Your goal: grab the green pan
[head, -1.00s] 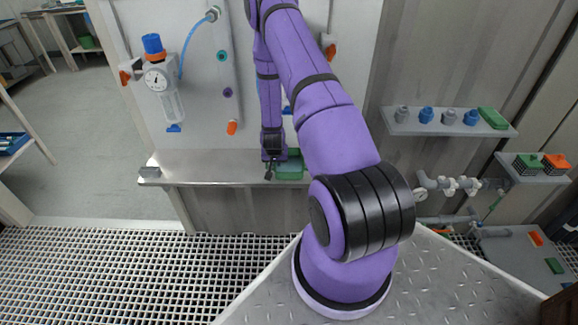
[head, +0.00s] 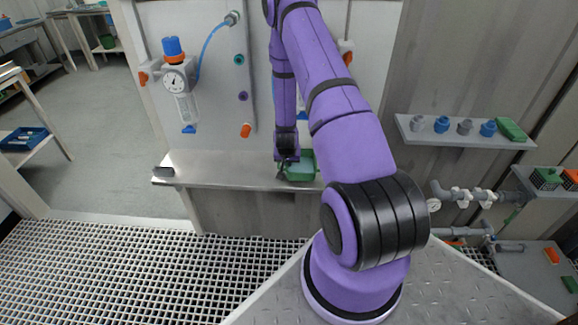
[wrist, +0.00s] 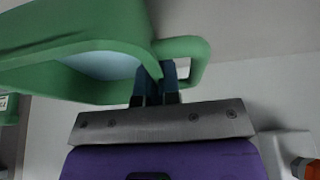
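The green pan (head: 302,168) is at the shelf along the back wall, at its front edge, partly hidden behind my arm. In the wrist view the pan (wrist: 45,50) fills the upper left, with a pale blue-grey interior and a green loop handle at its right. My gripper (wrist: 157,80) has one finger on each side of the handle's near end, with green between them, and looks shut on it. In the head view my gripper (head: 284,170) is small and dark at the pan's left side. I cannot tell whether the pan rests on the shelf or is slightly lifted.
A wall shelf (head: 465,137) with several fittings and grey pipes are at right.

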